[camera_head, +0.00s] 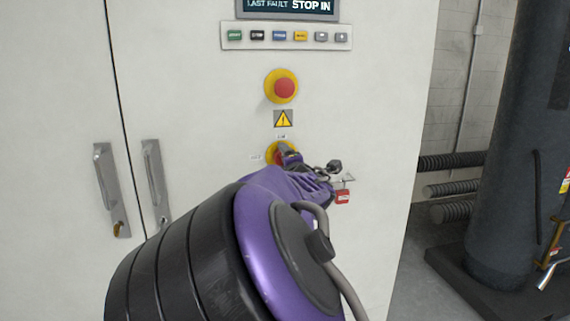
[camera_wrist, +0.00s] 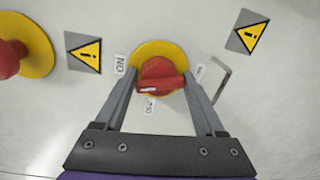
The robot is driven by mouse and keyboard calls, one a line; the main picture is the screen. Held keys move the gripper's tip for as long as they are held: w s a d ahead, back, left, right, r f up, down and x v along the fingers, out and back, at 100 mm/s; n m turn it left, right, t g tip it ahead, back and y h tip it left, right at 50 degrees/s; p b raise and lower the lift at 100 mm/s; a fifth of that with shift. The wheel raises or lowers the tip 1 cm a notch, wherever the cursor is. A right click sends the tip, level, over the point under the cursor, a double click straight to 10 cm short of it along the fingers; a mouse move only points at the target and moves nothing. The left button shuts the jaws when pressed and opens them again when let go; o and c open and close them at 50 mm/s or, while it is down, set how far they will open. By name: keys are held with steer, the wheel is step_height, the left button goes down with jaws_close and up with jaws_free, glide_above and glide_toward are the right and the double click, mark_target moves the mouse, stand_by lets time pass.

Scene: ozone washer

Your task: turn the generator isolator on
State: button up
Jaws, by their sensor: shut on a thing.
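The isolator is a red rotary handle on a round yellow plate (camera_wrist: 148,48), low on the white cabinet. In the head view, its plate (camera_head: 270,153) shows partly behind my gripper (camera_head: 288,156). In the wrist view my gripper (camera_wrist: 160,80) is shut on the red handle (camera_wrist: 160,72), one finger at each end of its bar. The bar lies nearly left to right there, its white mark at the left end, on the side of the ON label (camera_wrist: 120,65). Another small label (camera_wrist: 149,106) sits below the plate; its text is hard to read.
A red emergency stop button (camera_head: 284,88) sits above the isolator, with a warning sign (camera_head: 283,119) between. A red padlock (camera_head: 343,196) hangs to the right. Door handles (camera_head: 156,185) are at left. A dark cylinder (camera_head: 512,160) stands right of the cabinet.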

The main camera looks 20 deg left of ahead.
steer(key=shift+r+m+y+b, duration=0.2)
steer(key=shift+m+b, duration=0.2)
steer(key=shift+m, duration=0.45)
steer(key=shift+r+m+y+b, duration=0.15)
steer(key=shift+m+b, duration=0.2)
steer(key=shift+m, duration=0.5)
steer(key=o, duration=1.1)
steer(key=shift+d, duration=0.1)
steer(key=shift+o, duration=0.2)
steer(key=shift+f, duration=0.1)
steer(key=shift+f, duration=0.15)
